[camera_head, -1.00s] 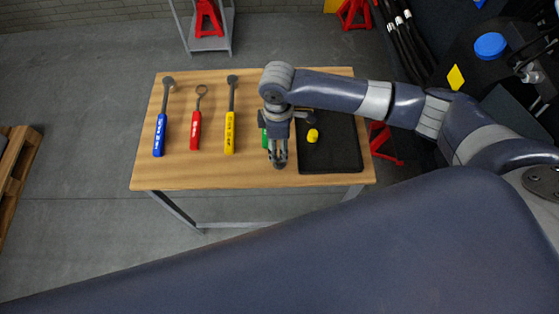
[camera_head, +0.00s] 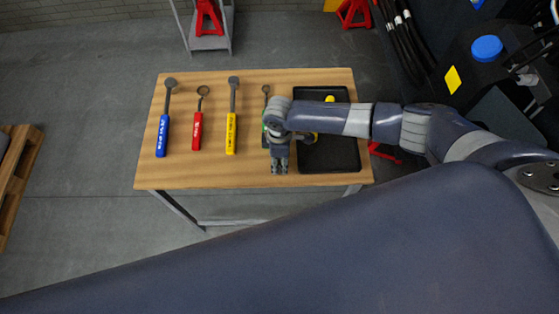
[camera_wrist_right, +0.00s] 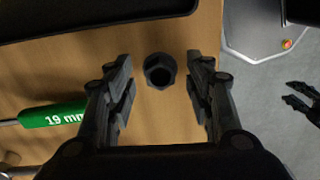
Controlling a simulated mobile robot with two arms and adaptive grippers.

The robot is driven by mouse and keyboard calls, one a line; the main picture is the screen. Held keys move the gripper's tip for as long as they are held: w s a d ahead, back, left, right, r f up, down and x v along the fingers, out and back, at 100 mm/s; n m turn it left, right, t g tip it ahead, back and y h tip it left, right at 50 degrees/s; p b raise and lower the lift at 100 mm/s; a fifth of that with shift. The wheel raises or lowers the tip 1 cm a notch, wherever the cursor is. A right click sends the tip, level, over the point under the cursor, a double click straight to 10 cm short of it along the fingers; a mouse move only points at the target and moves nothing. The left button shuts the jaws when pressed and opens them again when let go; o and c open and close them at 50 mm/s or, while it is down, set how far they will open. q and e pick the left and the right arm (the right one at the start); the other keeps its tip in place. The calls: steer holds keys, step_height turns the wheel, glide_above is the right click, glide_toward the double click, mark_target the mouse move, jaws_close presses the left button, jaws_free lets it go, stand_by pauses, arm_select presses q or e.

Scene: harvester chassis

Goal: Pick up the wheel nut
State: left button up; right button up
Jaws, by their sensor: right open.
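The wheel nut (camera_wrist_right: 160,70) is a small dark hexagonal piece with a round hole. It sits on the wooden table, near its edge, in the right wrist view. My right gripper (camera_wrist_right: 160,92) is open, with one finger on each side of the nut and a gap to both. In the head view my right gripper (camera_head: 279,169) points down over the near part of the table and hides the nut. Two dark, separated fingers at the right of the wrist view look like my left gripper (camera_wrist_right: 301,101), over the floor. The head view does not show it.
A green 19 mm wrench (camera_wrist_right: 52,115) lies left of the right gripper. Blue (camera_head: 162,134), red (camera_head: 196,131) and yellow (camera_head: 231,133) wrenches lie further left on the table (camera_head: 180,177). A black tray (camera_head: 335,158) with yellow items sits right of the gripper, partly under my arm.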

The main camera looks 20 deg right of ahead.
jaws_close()
steer(key=shift+r, duration=0.1)
